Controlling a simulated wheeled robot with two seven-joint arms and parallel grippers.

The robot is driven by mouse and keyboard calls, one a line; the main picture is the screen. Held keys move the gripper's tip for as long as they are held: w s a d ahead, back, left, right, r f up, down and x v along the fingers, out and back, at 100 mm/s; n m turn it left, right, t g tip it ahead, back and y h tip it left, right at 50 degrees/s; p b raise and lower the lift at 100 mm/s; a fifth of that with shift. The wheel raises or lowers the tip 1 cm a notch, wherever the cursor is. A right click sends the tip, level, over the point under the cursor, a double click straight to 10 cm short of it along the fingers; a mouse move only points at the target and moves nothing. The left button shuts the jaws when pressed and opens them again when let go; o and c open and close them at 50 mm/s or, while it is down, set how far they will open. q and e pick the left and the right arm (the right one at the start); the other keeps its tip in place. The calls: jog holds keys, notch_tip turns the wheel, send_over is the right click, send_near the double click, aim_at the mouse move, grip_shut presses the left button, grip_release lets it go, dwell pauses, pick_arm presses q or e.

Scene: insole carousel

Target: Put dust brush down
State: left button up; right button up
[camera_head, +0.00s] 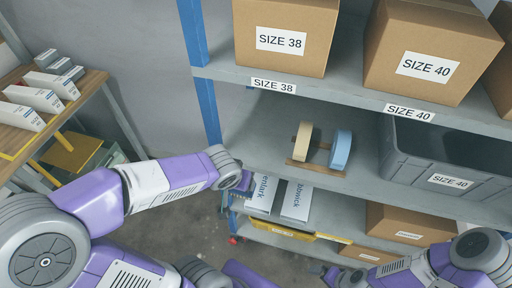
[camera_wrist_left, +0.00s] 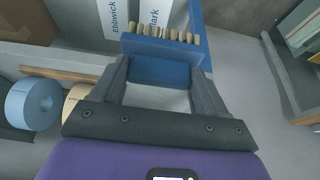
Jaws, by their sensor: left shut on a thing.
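The dust brush (camera_wrist_left: 162,47) has a blue body and a row of tan bristles. In the left wrist view my left gripper (camera_wrist_left: 160,75) is shut on its blue body, with bristles pointing away from the gripper. In the head view my left gripper (camera_head: 243,181) is at the left front edge of the shelf unit, beside the white boxes; the brush is hard to make out there. My right gripper (camera_head: 326,272) is low at the bottom of the head view, below the shelves; its jaws are too small to judge.
White boxes (camera_head: 296,201) stand on the lower shelf by the left gripper. A wooden holder (camera_head: 305,165) with a tan and a blue roll (camera_head: 341,150) sits on the middle shelf. A grey bin (camera_head: 450,182) is at right. A table (camera_head: 88,84) with boxes is at left.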

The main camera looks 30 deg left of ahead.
pick_arm(q)
jog(key=shift+r+p, duration=0.25)
jog(key=shift+p, duration=0.1)
jog(key=w+p, duration=0.1)
jog(key=p, duration=0.1)
jog(key=w+p, duration=0.1)
jog(key=p, duration=0.2)
jog(key=shift+w+a+r, duration=0.15)
jog(key=shift+w+a, duration=0.1)
jog(key=shift+a, duration=0.1)
jog(key=p, duration=0.4)
send_near(255, 152)
jog(key=shift+s, duration=0.25)
jog(key=shift+w+a, duration=0.1)
jog(key=shift+w, duration=0.4)
jog(key=w, duration=0.1)
jog(key=w+p, duration=0.1)
jog(key=shift+w+a+p, duration=0.3)
jog(key=shift+w+a, duration=0.05)
jog(key=shift+x, duration=0.9)
jog(key=shift+d, duration=0.1)
jog(key=shift+b, duration=0.3)
